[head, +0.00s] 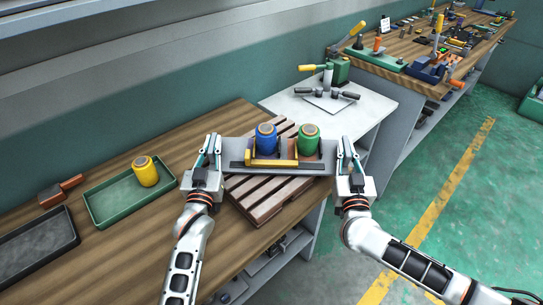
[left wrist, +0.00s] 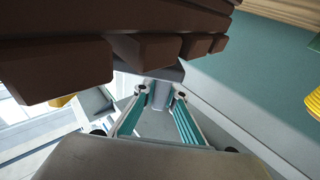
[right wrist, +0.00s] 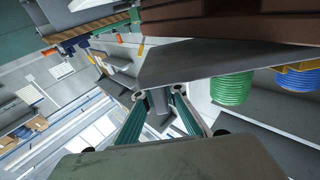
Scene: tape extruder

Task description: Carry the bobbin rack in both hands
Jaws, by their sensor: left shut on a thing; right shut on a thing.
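The bobbin rack (head: 238,152) is a grey tray in the middle of the head view, with a yellow angled bracket (head: 285,162) and a dark front strip. A blue bobbin (head: 265,139) and a green bobbin (head: 308,139) stand upright on it. My left gripper (head: 212,152) is shut on the rack's left end, and my right gripper (head: 347,155) is shut on its right end. The rack looks roughly level over a brown slatted pallet (head: 262,202); the gap below it is hard to judge. The right wrist view shows the rack (right wrist: 205,62) at my fingers.
A green tray (head: 110,205) with a yellow bobbin (head: 146,171), a dark tray (head: 35,245) and a brown-handled tool (head: 62,188) lie on the left bench. A white table (head: 290,100) with a lever press (head: 328,85) stands behind. A cluttered bench (head: 400,48) is further back. Green floor (head: 490,210) is clear at right.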

